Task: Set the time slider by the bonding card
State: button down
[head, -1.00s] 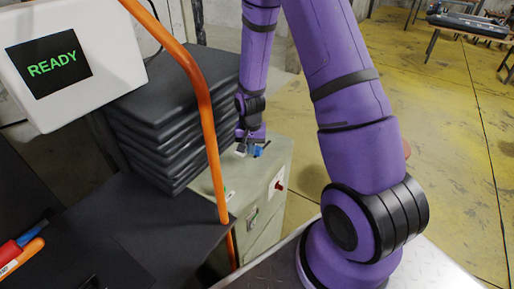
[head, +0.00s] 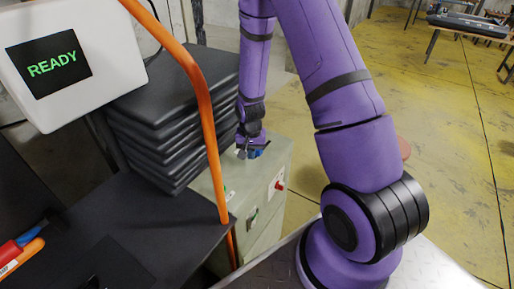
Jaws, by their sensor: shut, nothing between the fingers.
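My gripper (head: 248,152) is at the end of my purple arm, just above the top of a pale green cabinet (head: 272,165) near its back left part. It is small in view and its fingers are partly hidden, with a small blue piece showing beside them. The gripper is shut and empty. A red knob (head: 280,186) and a small dark fitting (head: 252,217) are on the cabinet's front. I cannot make out the time slider or the bonding card. A screen (head: 49,62) on a white housing reads READY in green.
A stack of black folded sheets (head: 170,115) stands close left of the gripper. An orange bent tube (head: 203,105) crosses in front of it. A dark table (head: 130,225) with red and orange tools (head: 20,255) is at lower left.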

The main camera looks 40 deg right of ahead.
jog(key=shift+f, duration=0.75)
jog(key=shift+r, duration=0.2)
dwell(0.5)
jog(key=shift+d, duration=0.1)
jog(key=shift+w+d, duration=0.4)
jog(key=shift+d, duration=0.6)
jog(key=shift+w+d, duration=0.45)
jog(key=shift+d, duration=0.55)
jog(key=shift+w+d, duration=0.4)
jog(key=shift+d, duration=0.6)
jog(key=shift+s+a, duration=0.2)
jog(key=shift+a, duration=0.3)
notch_tip(320, 180, up, 8)
dwell(0.4)
